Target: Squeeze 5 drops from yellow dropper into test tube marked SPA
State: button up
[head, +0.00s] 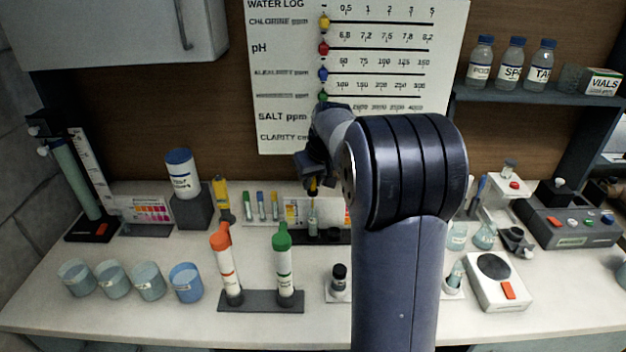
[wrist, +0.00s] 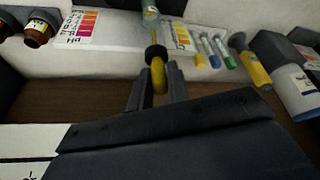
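My gripper (head: 313,178) is above the middle of the bench, pointing down. In the wrist view, my gripper's fingers (wrist: 161,92) stand on both sides of the yellow bulb of a dropper (wrist: 158,76) and appear to press on it. The dropper has a black collar and also shows in the head view (head: 313,188). Directly beneath it is a clear test tube (head: 313,222) in a dark rack (head: 335,238). In the wrist view the tube (wrist: 151,14) lines up with the dropper. Whether the dropper's tip is inside the tube, and the tube's label, I cannot tell.
Red-orange (head: 226,265) and green-capped (head: 284,265) bottles stand in front on a grey base. A yellow tool (head: 221,198) stands left of several coloured tubes. Several cups (head: 113,280) are front left. A bottle labelled SPA (head: 511,65) is on the shelf. My arm hides the bench right of the rack.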

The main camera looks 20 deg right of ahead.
jog(key=shift+r, duration=0.1)
dwell(0.3)
notch_tip(320, 180, up, 5)
jog(key=p, duration=0.4)
dwell(0.4)
